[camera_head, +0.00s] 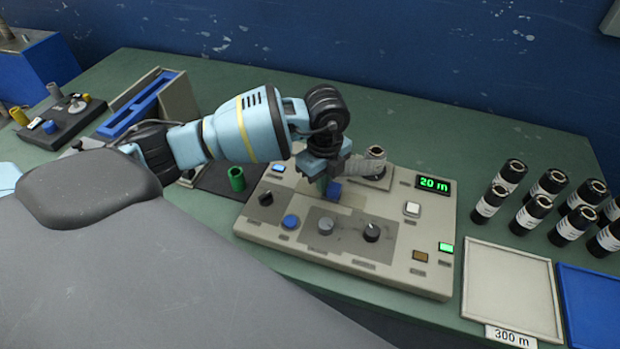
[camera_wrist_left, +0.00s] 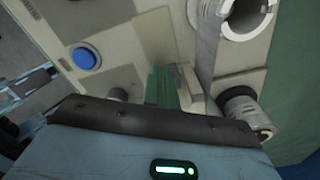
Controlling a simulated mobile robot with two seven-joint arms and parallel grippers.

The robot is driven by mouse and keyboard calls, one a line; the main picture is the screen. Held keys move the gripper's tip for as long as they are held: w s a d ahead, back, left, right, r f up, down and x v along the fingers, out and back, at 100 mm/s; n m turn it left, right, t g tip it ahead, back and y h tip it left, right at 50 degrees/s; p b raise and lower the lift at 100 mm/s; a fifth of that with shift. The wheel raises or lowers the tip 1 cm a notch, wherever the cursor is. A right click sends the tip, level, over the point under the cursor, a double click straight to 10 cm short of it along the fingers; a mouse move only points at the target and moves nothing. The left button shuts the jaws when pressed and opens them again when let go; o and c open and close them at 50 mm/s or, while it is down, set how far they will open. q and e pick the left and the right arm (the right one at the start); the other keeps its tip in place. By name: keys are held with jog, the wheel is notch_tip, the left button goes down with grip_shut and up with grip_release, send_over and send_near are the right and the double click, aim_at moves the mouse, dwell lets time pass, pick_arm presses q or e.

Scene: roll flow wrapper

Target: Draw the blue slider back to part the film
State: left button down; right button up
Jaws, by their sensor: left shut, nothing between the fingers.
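The beige machine panel (camera_head: 285,237) lies across the middle of the bench. A small blue block (camera_head: 334,191), which looks like the blue slider, shows on it just beside the fingers of my left gripper (camera_head: 323,181). The gripper points down over the panel, shut and empty. I cannot tell whether it touches the block. In the left wrist view the fingers (camera_wrist_left: 163,88) show green, close together. I cannot make out the blue block or the film there. My right gripper is out of view.
A blue button (camera_head: 290,221), knobs and a "20 m" display (camera_head: 433,184) are on the panel. A green cylinder (camera_head: 237,179) stands left of it. Several black rolls (camera_head: 489,202) stand at the right, behind a white tray (camera_head: 512,245) and a blue tray (camera_head: 590,305).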

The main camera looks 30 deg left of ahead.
aim_at(337, 187)
pick_arm(q)
jog(key=shift+w+d, duration=0.15)
jog(key=shift+d, duration=0.55)
jog(key=shift+w+d, duration=0.15)
jog(key=shift+d, duration=0.5)
jog(key=shift+w+d, duration=0.2)
jog(key=shift+d, duration=0.65)
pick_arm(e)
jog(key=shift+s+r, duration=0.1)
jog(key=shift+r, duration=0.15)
pick_arm(q)
jog(key=shift+a, duration=0.15)
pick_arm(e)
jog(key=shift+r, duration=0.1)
pick_arm(q)
jog(key=shift+s+a+r+p, duration=0.1)
jog(key=shift+a+p, duration=0.25)
jog(key=shift+p, duration=0.05)
jog(key=shift+a, duration=0.15)
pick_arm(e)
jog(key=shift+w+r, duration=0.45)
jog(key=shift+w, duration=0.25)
